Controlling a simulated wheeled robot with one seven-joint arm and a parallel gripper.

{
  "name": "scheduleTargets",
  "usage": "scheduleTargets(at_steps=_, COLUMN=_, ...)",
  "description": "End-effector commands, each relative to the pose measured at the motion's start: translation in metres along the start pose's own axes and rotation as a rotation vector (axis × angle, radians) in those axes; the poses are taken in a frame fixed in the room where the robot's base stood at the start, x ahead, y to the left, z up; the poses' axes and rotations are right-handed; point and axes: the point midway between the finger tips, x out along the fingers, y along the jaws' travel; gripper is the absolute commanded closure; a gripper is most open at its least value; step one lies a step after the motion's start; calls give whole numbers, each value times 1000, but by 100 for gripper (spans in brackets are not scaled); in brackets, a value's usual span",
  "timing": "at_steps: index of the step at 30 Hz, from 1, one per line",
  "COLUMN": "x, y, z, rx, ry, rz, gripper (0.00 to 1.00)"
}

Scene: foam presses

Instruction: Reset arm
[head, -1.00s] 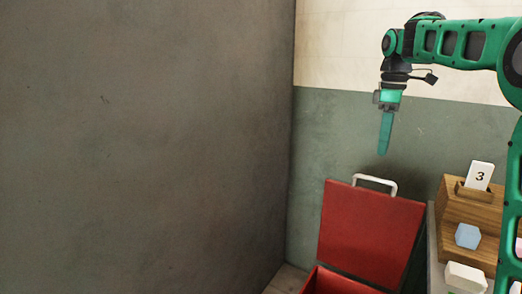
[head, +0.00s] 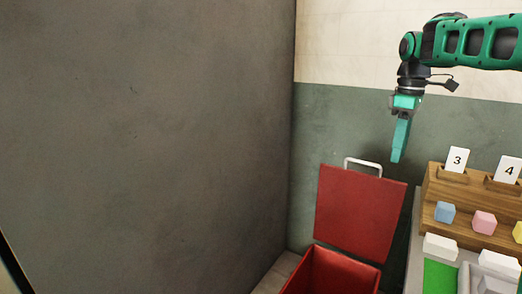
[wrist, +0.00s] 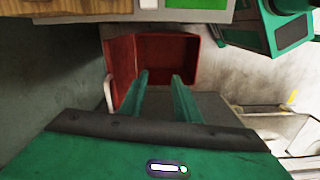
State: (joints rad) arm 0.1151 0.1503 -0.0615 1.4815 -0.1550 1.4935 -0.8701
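My gripper (head: 397,158) hangs fingers-down above and behind the open red box (head: 342,272) in the head view. In the wrist view its two green fingers (wrist: 159,90) stand apart, with nothing between them. The red box (wrist: 168,60) shows beyond the fingertips there. My green arm reaches in from the upper right of the head view.
The red box's lid (head: 358,215) stands raised, with a white handle (head: 363,165). To the right, a wooden stand (head: 432,190) carries numbered cards and coloured blocks. White blocks lie on the bench before it. A large grey wall (head: 140,140) fills the left.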

Motion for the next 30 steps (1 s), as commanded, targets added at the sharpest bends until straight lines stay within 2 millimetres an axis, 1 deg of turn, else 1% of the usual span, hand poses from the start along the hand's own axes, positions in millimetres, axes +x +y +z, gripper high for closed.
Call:
scheduleTargets(at_steps=1, x=0, y=-7, z=6, rx=30, ry=3, rz=1, gripper=71)
scheduleTargets(at_steps=5, x=7, y=-20, z=24, rx=129, ry=6, rz=0, gripper=71)
scheduleTargets(at_steps=8, x=15, y=-31, z=42, rx=221, ry=9, rz=-1, gripper=71)
scheduleTargets(at_steps=11, x=26, y=-46, z=65, rx=334, ry=11, rz=-4, gripper=71)
scheduleTargets(at_steps=14, x=43, y=-67, z=95, rx=483, ry=13, rz=-7, gripper=71)
scheduleTargets(at_steps=15, x=52, y=-78, z=109, rx=554, ry=13, rz=-8, gripper=71)
scheduleTargets(at_steps=17, x=66, y=-96, z=132, rx=668, ry=14, rz=-9, gripper=71)
scheduleTargets(at_steps=18, x=77, y=-108, z=146, rx=745, ry=15, rz=-9, gripper=71)
scheduleTargets(at_steps=20, x=94, y=-128, z=168, rx=858, ry=14, rz=-11, gripper=71)
scheduleTargets(at_steps=21, x=106, y=-142, z=182, rx=931, ry=13, rz=-12, gripper=71)
scheduleTargets(at_steps=24, x=135, y=-176, z=214, rx=1103, ry=9, rz=-14, gripper=71)
scheduleTargets(at_steps=27, x=161, y=-205, z=238, rx=1240, ry=3, rz=-13, gripper=71)
scheduleTargets(at_steps=30, x=181, y=-227, z=254, rx=1336, ry=-2, rz=-13, gripper=71)
